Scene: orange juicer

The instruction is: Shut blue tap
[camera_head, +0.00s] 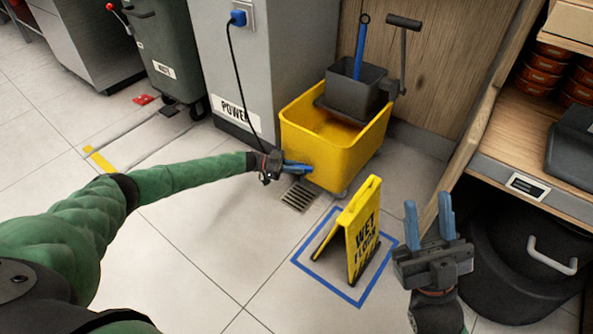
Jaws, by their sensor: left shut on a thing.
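My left gripper (298,168) reaches in from the left and is at the lower left side of the yellow mop bucket (345,155). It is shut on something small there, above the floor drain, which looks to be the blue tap. The tap cannot be told apart from my blue fingers, so its handle position is hidden. My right gripper (429,220) is at the lower right, with its two blue fingers upright, apart and empty.
A yellow wet floor sign (362,232) stands inside a blue taped square (300,260), between my grippers. A floor drain (299,197) lies below my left gripper. A grey power cabinet (228,70) with a cable stands behind. Wooden shelves (520,150) and a black bin (520,255) are at right.

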